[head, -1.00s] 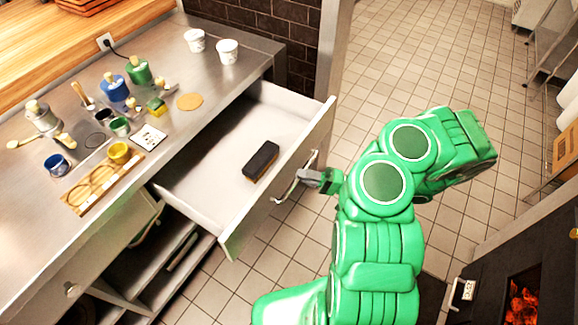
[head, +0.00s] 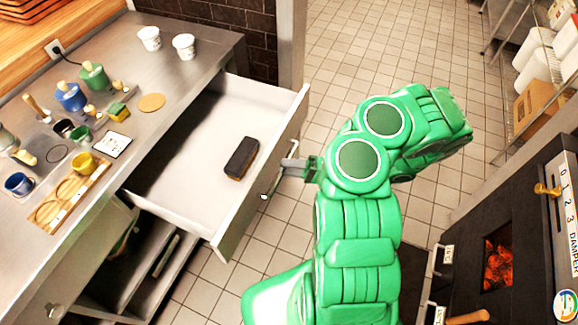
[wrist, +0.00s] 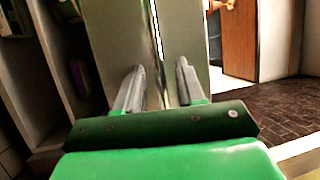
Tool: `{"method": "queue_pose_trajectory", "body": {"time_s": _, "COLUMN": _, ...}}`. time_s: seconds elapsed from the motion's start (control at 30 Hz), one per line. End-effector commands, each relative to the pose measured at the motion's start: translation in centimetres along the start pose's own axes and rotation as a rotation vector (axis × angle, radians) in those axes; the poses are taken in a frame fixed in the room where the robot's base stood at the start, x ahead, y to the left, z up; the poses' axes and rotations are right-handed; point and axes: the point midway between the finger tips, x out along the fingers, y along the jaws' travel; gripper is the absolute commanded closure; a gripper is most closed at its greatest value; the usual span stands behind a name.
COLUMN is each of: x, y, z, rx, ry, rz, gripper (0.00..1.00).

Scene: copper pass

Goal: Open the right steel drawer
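The right steel drawer (head: 190,165) is pulled well out from under the steel counter in the head view, its pale inside showing. A dark block or brush (head: 242,158) lies in it. The bar handle (head: 268,187) is on the outside of the drawer front. My gripper (head: 291,165) is at the far part of this handle. In the wrist view, the two grey fingers (wrist: 158,88) stand apart before the steel front (wrist: 118,40), with a thin bright vertical bar (wrist: 157,35) between them. They do not look closed on it, though contact is hard to tell.
The counter (head: 190,85) holds two white cups (head: 184,46), colored pots and a wooden holder (head: 68,200). Open shelves (head: 150,265) are below. A dark oven with glowing coals (head: 497,258) stands at the right. Tiled floor (head: 330,60) is free beyond the drawer.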

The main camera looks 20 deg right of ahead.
Motion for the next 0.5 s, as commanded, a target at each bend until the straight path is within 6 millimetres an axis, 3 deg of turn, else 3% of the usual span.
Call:
{"method": "queue_pose_trajectory", "body": {"time_s": 0.3, "x": -0.2, "y": 0.0, "z": 0.0, "rx": 0.0, "ry": 0.0, "rz": 0.0, "gripper": 0.62}}
{"method": "queue_pose_trajectory", "body": {"time_s": 0.5, "x": -1.7, "y": 0.1, "z": -0.1, "rx": -0.001, "ry": 0.001, "rz": 0.002, "gripper": 0.62}}
